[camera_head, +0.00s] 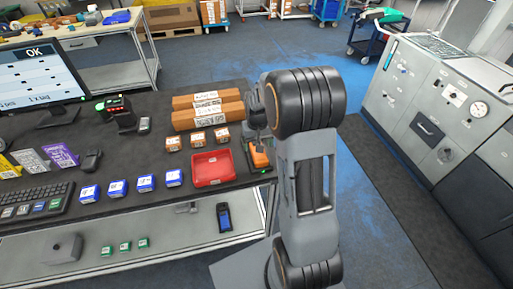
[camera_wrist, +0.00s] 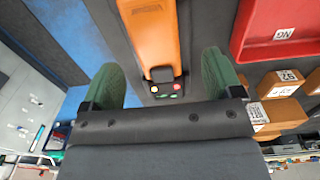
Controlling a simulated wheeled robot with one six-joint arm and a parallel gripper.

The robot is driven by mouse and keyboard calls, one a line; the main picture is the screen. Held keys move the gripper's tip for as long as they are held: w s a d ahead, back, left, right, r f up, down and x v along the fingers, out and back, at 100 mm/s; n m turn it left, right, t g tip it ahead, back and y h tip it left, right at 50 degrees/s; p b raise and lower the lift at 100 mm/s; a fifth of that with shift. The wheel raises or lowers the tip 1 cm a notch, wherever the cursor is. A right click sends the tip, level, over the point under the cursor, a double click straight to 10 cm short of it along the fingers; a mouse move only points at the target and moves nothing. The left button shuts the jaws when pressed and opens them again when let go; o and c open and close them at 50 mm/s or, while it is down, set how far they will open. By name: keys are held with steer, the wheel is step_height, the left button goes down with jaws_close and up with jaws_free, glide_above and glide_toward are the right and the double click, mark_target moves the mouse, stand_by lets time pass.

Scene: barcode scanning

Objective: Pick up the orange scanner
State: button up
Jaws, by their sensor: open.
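The orange scanner (camera_head: 259,158) lies on the dark table near its right edge, just right of the red bin. In the head view my arm partly hides it. In the wrist view the scanner (camera_wrist: 150,32) has an orange body and a dark end with several small coloured buttons. My gripper (camera_wrist: 163,75) is open, with one green finger on each side of the scanner's button end. Neither finger appears to touch it. The height gap between fingers and scanner is hard to tell.
The red bin (camera_head: 213,168) stands close beside the scanner. Small orange boxes (camera_head: 198,139) and long brown cartons (camera_head: 208,111) lie behind it. Blue boxes (camera_head: 146,183) sit to the left. A handheld device (camera_head: 224,217) lies on the shelf below.

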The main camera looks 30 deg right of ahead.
steer(key=shift+w+d+f+p, duration=0.15)
steer(key=shift+f+p, duration=0.5)
steer(key=shift+f, duration=1.85)
steer(key=shift+c, duration=0.3)
steer(key=c, duration=1)
steer(key=shift+c, duration=0.4)
steer(key=shift+r, duration=0.1)
